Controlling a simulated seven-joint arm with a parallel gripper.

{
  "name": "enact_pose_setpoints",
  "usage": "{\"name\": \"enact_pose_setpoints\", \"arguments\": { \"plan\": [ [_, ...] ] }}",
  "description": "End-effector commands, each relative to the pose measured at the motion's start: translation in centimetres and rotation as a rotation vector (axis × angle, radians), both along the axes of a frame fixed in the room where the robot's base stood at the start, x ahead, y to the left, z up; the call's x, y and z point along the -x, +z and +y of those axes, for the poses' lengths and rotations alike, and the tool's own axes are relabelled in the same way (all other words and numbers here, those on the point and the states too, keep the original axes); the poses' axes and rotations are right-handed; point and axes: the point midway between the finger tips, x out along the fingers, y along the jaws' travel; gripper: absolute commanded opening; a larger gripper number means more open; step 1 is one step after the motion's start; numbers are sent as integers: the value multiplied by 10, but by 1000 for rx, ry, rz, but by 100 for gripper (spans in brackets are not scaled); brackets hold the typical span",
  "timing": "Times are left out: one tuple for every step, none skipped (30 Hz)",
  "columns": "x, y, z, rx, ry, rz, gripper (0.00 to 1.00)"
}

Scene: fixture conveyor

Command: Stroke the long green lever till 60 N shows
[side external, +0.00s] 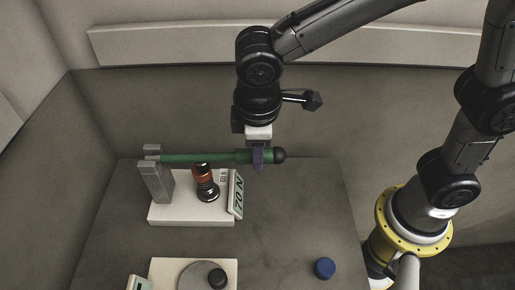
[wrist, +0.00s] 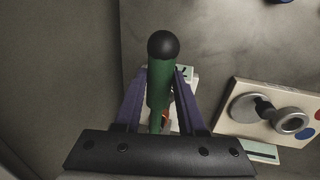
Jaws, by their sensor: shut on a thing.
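The long green lever (side external: 205,158) lies about level in the side external view, hinged at a grey bracket (side external: 157,178) on its left, with a black ball at its right end. My gripper (side external: 258,158) is shut on the lever just short of the ball; its purple fingers flank the green bar in the wrist view (wrist: 160,82). Under the lever, an orange and black plunger (side external: 206,184) stands on a white base (side external: 185,212). A tilted display (side external: 237,195) at the base's right seems to read 70 N. A small label beside it seems to read 60 N.
In front, a second white base (side external: 222,264) carries a grey dial with a black knob, with another small display (side external: 141,283) at its left. The table's right side is mostly clear.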

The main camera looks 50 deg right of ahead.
Motion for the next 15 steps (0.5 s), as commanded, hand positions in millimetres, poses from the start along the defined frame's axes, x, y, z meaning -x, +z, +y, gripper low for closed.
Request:
{"name": "enact_pose_setpoints", "arguments": {
  "plan": [
    [0,1,0,-1,0,-1,0],
    [0,1,0,-1,0,-1,0],
    [0,1,0,-1,0,-1,0],
    [0,1,0,-1,0,-1,0],
    [0,1,0,-1,0,-1,0],
    [0,1,0,-1,0,-1,0],
    [0,1,0,-1,0,-1,0],
    [0,1,0,-1,0,-1,0],
    [-1,1,1,0,0,0,0],
    [-1,2,1,2,0,2,0],
    [-1,3,1,4,1,4,0],
    [-1,5,1,9,0,9,0],
    [-1,6,2,14,0,14,0],
    [-2,8,2,20,0,19,0],
    [-2,11,2,29,0,29,0]
  ]
}}
